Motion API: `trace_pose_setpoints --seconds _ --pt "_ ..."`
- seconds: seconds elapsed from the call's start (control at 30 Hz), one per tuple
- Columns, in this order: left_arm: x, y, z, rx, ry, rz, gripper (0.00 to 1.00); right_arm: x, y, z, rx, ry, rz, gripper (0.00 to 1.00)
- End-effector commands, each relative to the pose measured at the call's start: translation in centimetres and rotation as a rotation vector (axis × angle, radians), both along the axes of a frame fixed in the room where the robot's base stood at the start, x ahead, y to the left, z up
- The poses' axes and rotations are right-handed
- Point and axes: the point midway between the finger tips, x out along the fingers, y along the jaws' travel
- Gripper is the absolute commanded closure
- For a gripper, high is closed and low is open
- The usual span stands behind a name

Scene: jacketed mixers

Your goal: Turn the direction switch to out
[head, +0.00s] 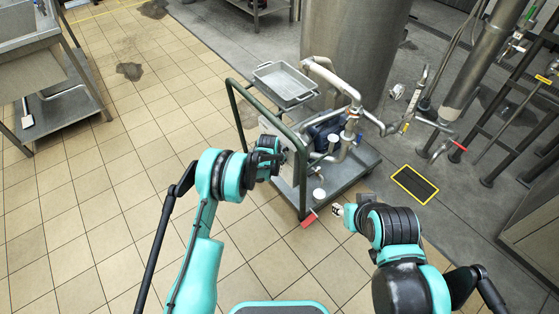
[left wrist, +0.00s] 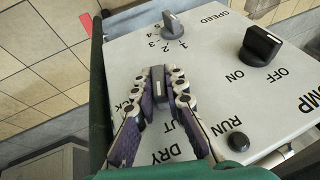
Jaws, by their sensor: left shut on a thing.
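The direction switch (left wrist: 158,84) is a small dark knob with a pale line, on the light grey control panel (left wrist: 205,75) of the pump cart. My left gripper (left wrist: 157,80) is shut on this switch, one finger on each side. The switch's pale line runs roughly up and down in the picture. In the head view my left gripper (head: 274,156) is at the cart's panel, and the switch is hidden. My right gripper (head: 340,211) hangs right of the cart's front; its fingers are too small to read.
The panel also has a speed knob (left wrist: 173,25), an on/off knob (left wrist: 259,46) and a round run-dry button (left wrist: 237,142). The cart's green handle frame (head: 238,112) stands beside my left gripper. A steel tank (head: 350,40) is behind.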

Motion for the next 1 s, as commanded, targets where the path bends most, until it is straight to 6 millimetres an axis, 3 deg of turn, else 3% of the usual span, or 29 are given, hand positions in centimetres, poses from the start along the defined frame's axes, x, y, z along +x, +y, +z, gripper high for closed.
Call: trace_pose_setpoints --seconds 0.43,1.0 --pt "0.01 0.11 -0.14 -0.146 0.205 0.001 1.00 0.00 0.00 -0.67 0.000 0.000 0.000 0.60" --pt "-0.11 0.02 -0.18 -0.171 0.243 0.000 1.00 -0.01 0.00 -0.77 0.000 0.000 0.000 0.60"
